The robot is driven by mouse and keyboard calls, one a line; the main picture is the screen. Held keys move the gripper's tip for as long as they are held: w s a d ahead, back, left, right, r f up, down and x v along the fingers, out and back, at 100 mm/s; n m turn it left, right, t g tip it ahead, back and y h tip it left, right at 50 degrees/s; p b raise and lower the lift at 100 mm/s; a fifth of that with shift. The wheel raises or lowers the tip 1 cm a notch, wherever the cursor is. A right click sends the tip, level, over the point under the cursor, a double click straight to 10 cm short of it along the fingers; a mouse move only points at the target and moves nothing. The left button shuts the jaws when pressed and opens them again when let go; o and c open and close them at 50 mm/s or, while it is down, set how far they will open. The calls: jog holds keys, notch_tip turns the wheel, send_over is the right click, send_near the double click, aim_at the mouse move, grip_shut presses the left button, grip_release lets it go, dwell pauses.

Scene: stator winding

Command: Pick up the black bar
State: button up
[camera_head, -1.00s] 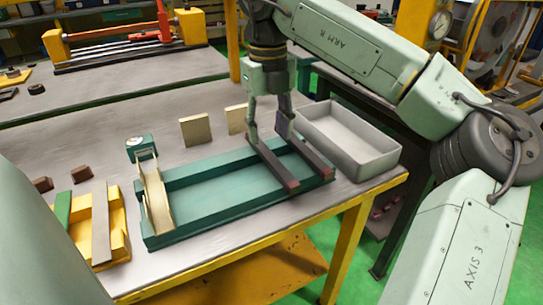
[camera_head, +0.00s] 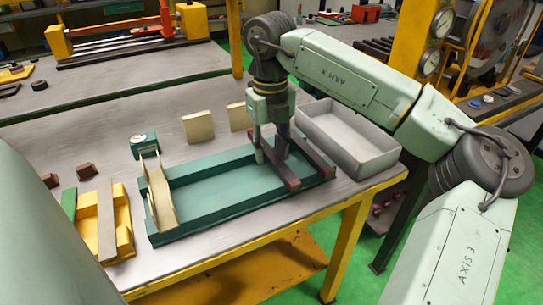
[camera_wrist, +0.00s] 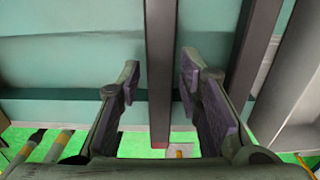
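Two long dark bars lie side by side across the right part of a green tray (camera_head: 222,205). The left black bar (camera_head: 286,172) also shows in the wrist view (camera_wrist: 160,50), running between my fingers. The right black bar (camera_head: 319,158) shows to the right of my right finger in the wrist view (camera_wrist: 255,45). My gripper (camera_head: 271,158) is low over the tray, pointing down. In the wrist view my gripper (camera_wrist: 160,75) is open, with one finger on each side of the left bar and a gap showing on both sides.
A grey bin (camera_head: 355,150) stands just right of the tray. A tan angled piece (camera_head: 160,198) stands at the tray's left end. Two tan blocks stand behind the tray. A yellow fixture (camera_head: 121,222) and small brown blocks sit at left. The table's front edge is close.

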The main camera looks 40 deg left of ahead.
grip_shut()
jog(key=shift+r, duration=0.1)
dwell(0.7)
